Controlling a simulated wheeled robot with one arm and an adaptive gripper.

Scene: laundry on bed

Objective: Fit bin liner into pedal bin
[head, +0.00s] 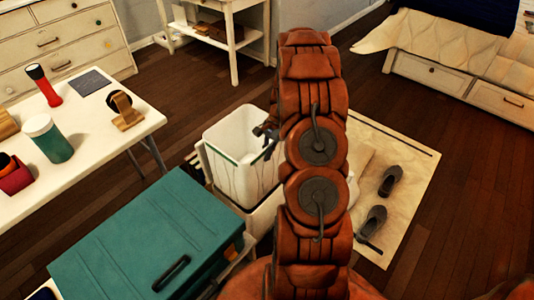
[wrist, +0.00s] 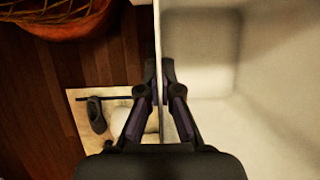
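The white pedal bin (head: 252,214) stands on the floor in the middle of the head view, its top open. The pale bin liner (head: 232,140), with a thin green line, shows inside its mouth; its pale inside fills the right of the wrist view (wrist: 205,60). My gripper (head: 267,137) is at the bin's right rim. In the wrist view its fingertips (wrist: 159,72) are close together, one on each side of the pale upright edge. I cannot tell whether the bin wall is pinched along with the liner. My arm hides part of the bin's right side.
A teal box (head: 145,245) stands in front left of the bin. A white table (head: 95,135) with a teal-and-white jar (head: 50,140) and a red torch (head: 43,85) is at left. Grey shoes (head: 372,222) lie on the beige rug (head: 410,200) at right.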

